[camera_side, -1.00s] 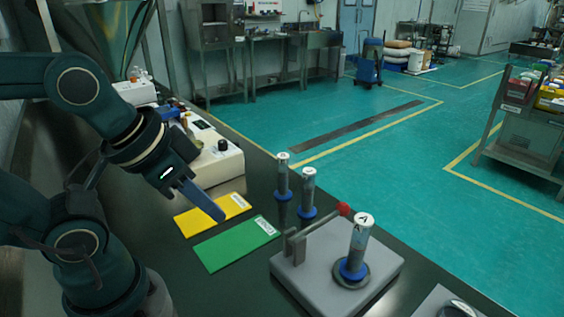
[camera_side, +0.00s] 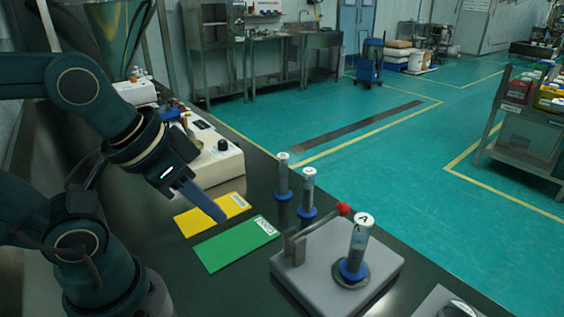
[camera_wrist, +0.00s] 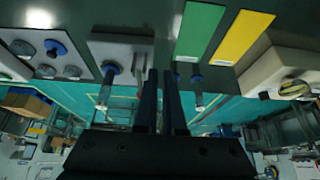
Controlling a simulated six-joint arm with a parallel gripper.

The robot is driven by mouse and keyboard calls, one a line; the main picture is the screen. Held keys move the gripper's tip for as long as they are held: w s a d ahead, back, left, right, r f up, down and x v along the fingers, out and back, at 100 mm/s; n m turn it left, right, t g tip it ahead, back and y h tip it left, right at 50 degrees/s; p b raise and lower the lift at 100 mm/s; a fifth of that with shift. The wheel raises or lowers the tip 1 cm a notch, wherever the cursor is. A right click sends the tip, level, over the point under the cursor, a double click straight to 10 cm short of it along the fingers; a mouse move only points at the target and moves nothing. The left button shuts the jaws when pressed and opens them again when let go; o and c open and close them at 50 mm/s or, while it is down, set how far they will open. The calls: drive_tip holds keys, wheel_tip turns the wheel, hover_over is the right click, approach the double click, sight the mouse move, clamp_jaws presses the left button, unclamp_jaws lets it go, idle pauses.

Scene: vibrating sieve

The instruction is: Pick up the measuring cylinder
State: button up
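Three clear measuring cylinders with blue collars and white caps show in the side view. One cylinder (camera_side: 357,250), its cap marked with a letter, stands upright on a grey device. Two others, a left one (camera_side: 283,178) and a right one (camera_side: 307,193), stand on the dark bench behind it. In the wrist view the device's cylinder (camera_wrist: 106,86) is left of my fingers, and the other two (camera_wrist: 197,88) are to the right. My gripper (camera_side: 219,216) hangs over the coloured cards, left of all cylinders. In the wrist view its fingers (camera_wrist: 160,75) are apart with nothing between them.
A yellow card (camera_side: 212,214) and a green card (camera_side: 238,244) lie flat on the bench. The grey device (camera_side: 300,272) has a lever with a red knob (camera_side: 344,209). A white instrument (camera_side: 215,158) stands behind my gripper. Another grey block (camera_side: 432,303) is at the bottom right.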

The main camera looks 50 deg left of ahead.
drive_tip(key=o, duration=0.8)
